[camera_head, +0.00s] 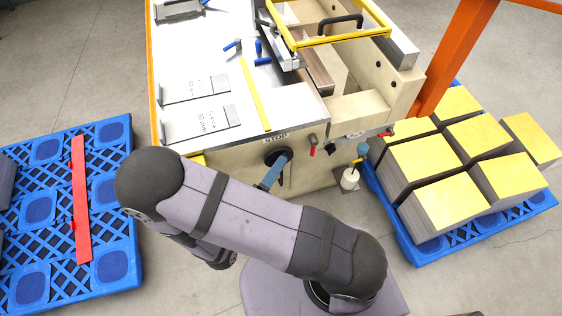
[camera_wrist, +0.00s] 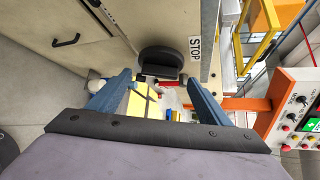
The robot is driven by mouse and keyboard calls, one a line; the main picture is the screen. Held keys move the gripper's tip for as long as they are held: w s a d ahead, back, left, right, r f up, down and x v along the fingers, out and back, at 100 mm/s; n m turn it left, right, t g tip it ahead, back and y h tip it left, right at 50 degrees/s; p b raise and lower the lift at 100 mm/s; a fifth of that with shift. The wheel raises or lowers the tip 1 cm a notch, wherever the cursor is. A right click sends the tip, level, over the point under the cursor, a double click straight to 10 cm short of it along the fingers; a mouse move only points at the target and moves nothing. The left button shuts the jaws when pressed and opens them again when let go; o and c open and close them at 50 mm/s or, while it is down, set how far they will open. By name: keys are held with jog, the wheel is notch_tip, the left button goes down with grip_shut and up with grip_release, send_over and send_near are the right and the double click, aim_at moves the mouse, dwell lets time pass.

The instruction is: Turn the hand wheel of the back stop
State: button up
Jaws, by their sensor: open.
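The hand wheel is a dark round disc on the front face of the beige machine, under the STOP label (camera_head: 276,139). In the head view the hand wheel (camera_head: 274,156) is partly covered by my gripper (camera_head: 279,163), whose blue fingers reach up to it. In the wrist view the wheel (camera_wrist: 160,55) sits straight ahead, beside the STOP label (camera_wrist: 194,48). My gripper (camera_wrist: 158,77) is open there, one finger on each side of the picture, with nothing held. Whether the fingertips touch the wheel I cannot tell.
A red-handled lever (camera_head: 312,142) is right of the wheel on the same face. Pallets flank the machine: one with a red bar (camera_head: 80,190), one with yellow-topped stacks (camera_head: 425,165). A button panel (camera_wrist: 295,110) is at the right of the wrist view.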

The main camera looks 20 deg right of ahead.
jog(key=shift+p+x, duration=0.45)
jog(key=shift+x, duration=2.55)
jog(key=c, duration=0.7)
